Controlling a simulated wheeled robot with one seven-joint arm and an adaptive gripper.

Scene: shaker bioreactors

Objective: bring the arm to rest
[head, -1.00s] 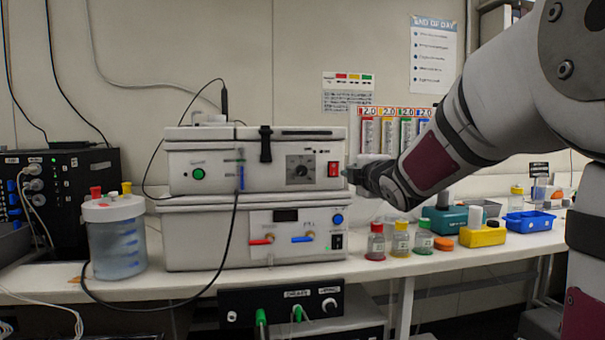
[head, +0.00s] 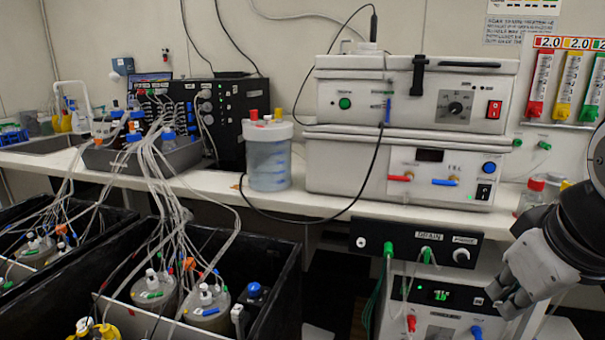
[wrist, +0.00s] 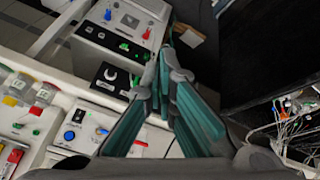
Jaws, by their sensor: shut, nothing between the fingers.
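My gripper (head: 502,297) is at the lower right of the head view, in front of the bench edge and beside the lower drain unit. Its fingers point down and to the left. In the wrist view my gripper (wrist: 165,60) shows its teal-padded fingers with their tips together and nothing between them. Part of my arm is cut off by the right edge of the head view.
Stacked white instruments (head: 410,130) stand on the white bench (head: 330,205). A lidded clear jar (head: 268,155) stands left of them. Black tubs (head: 270,285) with tubed vessels fill the lower left. The drain panel (head: 415,243) is under the bench.

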